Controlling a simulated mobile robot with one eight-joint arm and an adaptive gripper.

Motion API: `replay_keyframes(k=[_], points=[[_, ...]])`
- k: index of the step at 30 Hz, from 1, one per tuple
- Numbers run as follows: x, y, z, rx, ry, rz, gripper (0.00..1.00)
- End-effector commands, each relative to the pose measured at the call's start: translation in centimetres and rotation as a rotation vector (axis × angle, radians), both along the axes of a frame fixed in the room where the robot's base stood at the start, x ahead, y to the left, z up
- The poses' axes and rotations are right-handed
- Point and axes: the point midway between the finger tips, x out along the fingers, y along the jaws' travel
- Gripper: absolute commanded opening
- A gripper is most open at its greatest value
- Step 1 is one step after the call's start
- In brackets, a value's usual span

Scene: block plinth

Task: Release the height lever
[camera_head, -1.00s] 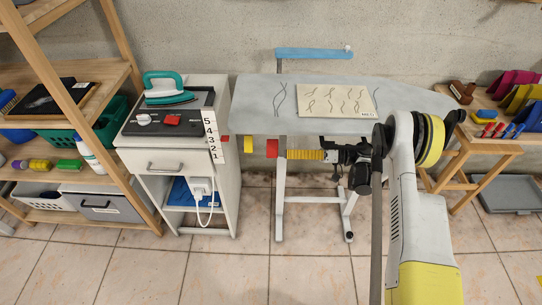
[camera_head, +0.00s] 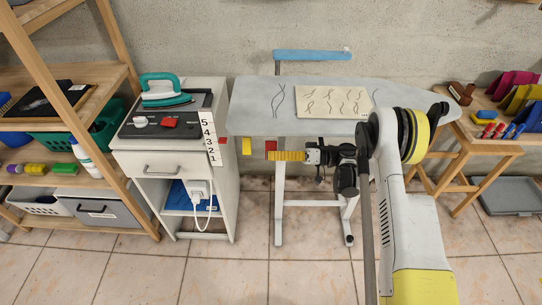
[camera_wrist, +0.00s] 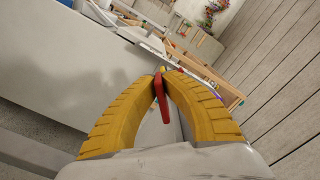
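A pale grey ironing board (camera_head: 330,120) stands on white legs at the middle. A red lever (camera_head: 270,145) hangs under the board's left half, and a yellow tag-like part (camera_head: 247,146) hangs to its left. My gripper (camera_head: 271,156) reaches in from the right below the board, with its yellow fingers at the red lever. In the wrist view the red lever (camera_wrist: 163,100) lies between the fingers, and the fingertips (camera_wrist: 164,73) close in on it from both sides. The fingers hide part of the lever in the head view.
A white cabinet (camera_head: 180,165) with an iron (camera_head: 163,92) and a number scale stands close on the left. A patterned sheet (camera_head: 332,100) lies on the board. Wooden shelves stand far left, a wooden table (camera_head: 470,125) right. The tiled floor in front is clear.

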Motion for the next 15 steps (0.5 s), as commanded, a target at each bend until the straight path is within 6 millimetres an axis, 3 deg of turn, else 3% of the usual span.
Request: replay_keyframes(k=[9,15], points=[[0.61,0.02,-0.58,-0.005,-0.159,0.001,0.0],[0.63,0.02,-0.61,-0.006,-0.167,0.0,0.0]])
